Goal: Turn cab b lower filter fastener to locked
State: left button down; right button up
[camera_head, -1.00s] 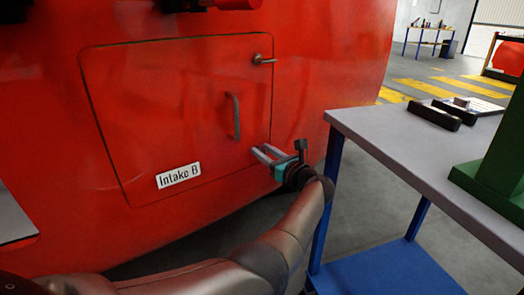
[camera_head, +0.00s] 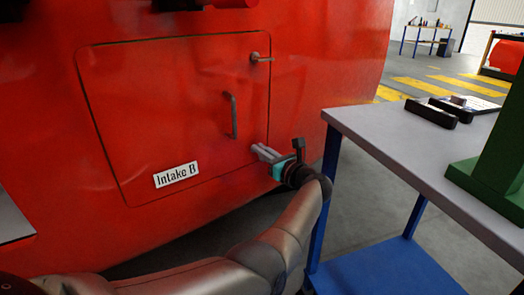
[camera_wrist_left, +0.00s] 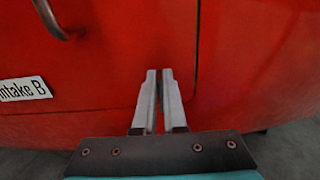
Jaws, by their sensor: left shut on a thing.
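The red intake hatch (camera_head: 180,110), labelled "Intake B" (camera_head: 176,175), is closed in the nose of the train cab. Its upper fastener (camera_head: 261,58) is a small grey lever at the top right edge, pointing right. My left gripper (camera_head: 256,149) is at the hatch's lower right edge, its two grey fingers shut on the lower fastener. That fastener is hidden by the fingers, so I cannot tell its angle. In the left wrist view the fingers (camera_wrist_left: 159,74) are close together near the hatch seam. My right gripper is out of view.
A grey hatch handle (camera_head: 232,115) stands out left of the gripper. A workbench (camera_head: 400,130) with blue legs and a green stand (camera_head: 497,150) are close on the right of my left arm. Open floor lies beyond.

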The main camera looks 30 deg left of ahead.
pick_arm(q)
jog(key=shift+w+d+f+m, duration=0.1)
jog(key=shift+w+f+m, duration=0.1)
jog(key=shift+m, duration=2.8)
jog(key=shift+w+d+f+m, duration=0.15)
jog(key=shift+f+m, duration=0.1)
jog(key=shift+m, duration=2.75)
jog(key=shift+w+f+m, duration=0.2)
jog(key=shift+m, duration=2.8)
jog(key=c, duration=1)
grip_release()
